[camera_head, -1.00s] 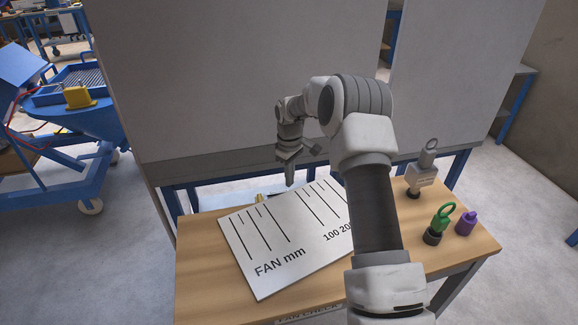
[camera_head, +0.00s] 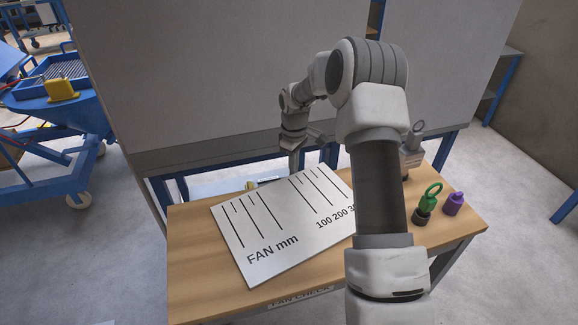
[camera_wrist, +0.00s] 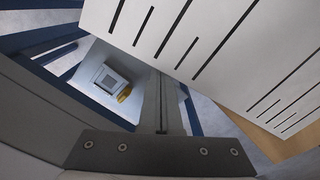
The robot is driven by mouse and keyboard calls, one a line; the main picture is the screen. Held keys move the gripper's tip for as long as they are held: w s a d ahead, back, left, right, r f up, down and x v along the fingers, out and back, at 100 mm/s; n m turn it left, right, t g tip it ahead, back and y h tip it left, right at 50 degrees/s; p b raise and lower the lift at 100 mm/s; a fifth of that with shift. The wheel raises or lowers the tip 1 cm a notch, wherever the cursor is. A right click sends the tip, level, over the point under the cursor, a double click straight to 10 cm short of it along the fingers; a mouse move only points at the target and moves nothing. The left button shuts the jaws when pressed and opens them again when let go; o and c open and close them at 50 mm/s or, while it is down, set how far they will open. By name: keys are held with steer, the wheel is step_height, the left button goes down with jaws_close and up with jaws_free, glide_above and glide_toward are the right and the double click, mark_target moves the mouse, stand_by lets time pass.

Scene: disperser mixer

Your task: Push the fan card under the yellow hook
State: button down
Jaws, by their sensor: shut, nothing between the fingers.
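The fan card (camera_head: 262,217), a white board marked "FAN mm" with black lines, lies at an angle on the wooden table. It also fills the upper right of the wrist view (camera_wrist: 220,40). My gripper (camera_head: 294,174) is shut and empty, pointing down at the card's far edge; I cannot tell whether it touches. Its shut fingers show in the wrist view (camera_wrist: 160,105), left of the card's edge. A small yellow part (camera_head: 250,185), perhaps the hook, shows just behind the card's far left edge, mostly hidden. A yellow piece (camera_wrist: 124,93) beside a grey square block shows in the wrist view.
A green ringed item (camera_head: 431,195) and a purple one (camera_head: 454,203) stand at the table's right. A grey ringed tool (camera_head: 412,155) is partly behind my arm. A pale panel (camera_head: 220,80) rises behind the table (camera_head: 195,270). Bare wood lies left of the card.

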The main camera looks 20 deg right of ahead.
steer(key=shift+s+d, duration=0.15)
steer(key=shift+s, duration=0.1)
steer(key=shift+r, duration=0.1)
